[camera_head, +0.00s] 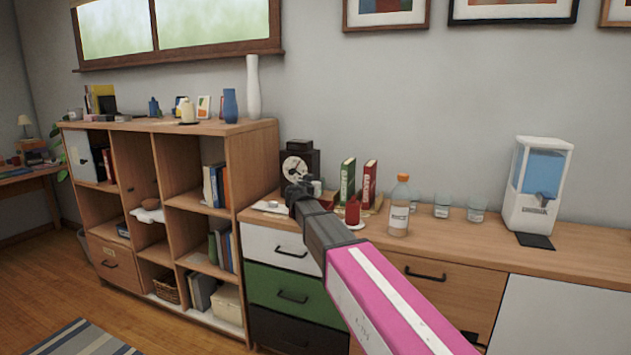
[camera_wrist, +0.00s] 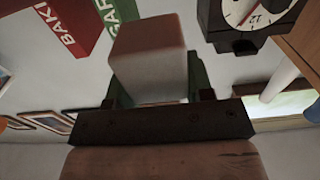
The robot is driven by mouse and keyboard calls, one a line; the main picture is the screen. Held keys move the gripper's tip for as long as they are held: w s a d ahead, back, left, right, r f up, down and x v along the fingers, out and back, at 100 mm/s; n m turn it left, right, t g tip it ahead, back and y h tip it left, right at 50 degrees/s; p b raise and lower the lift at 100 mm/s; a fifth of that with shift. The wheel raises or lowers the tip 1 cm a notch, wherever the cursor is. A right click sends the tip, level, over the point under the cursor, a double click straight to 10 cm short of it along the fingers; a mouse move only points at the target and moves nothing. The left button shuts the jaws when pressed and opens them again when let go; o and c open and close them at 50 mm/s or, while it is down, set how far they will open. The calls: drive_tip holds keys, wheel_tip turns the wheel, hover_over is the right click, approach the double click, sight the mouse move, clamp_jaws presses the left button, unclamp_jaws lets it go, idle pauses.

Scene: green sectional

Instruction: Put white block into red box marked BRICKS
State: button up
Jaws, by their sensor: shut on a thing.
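My gripper (camera_head: 299,188) reaches over the left part of the long sideboard, in front of a dark clock. In the wrist view my gripper (camera_wrist: 158,92) is shut on the white block (camera_wrist: 150,62), with a finger at each side of it. No red box with a readable BRICKS mark shows; a small reddish patch just right of the gripper is too small and covered to tell.
Behind stand the clock (camera_head: 297,163), a green book (camera_head: 347,182) and a red book (camera_head: 369,184). Right of the gripper are a red candle-like thing (camera_head: 352,211) on a white saucer, a bottle (camera_head: 399,208), glasses and a water dispenser (camera_head: 538,187). A shelf unit (camera_head: 190,190) rises at left.

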drive_tip(key=o, duration=1.1)
drive_tip(key=shift+c, duration=0.2)
drive_tip(key=shift+s, duration=0.1)
drive_tip(key=v, duration=1)
drive_tip(key=shift+s, duration=0.3)
drive_tip(key=shift+a, duration=0.15)
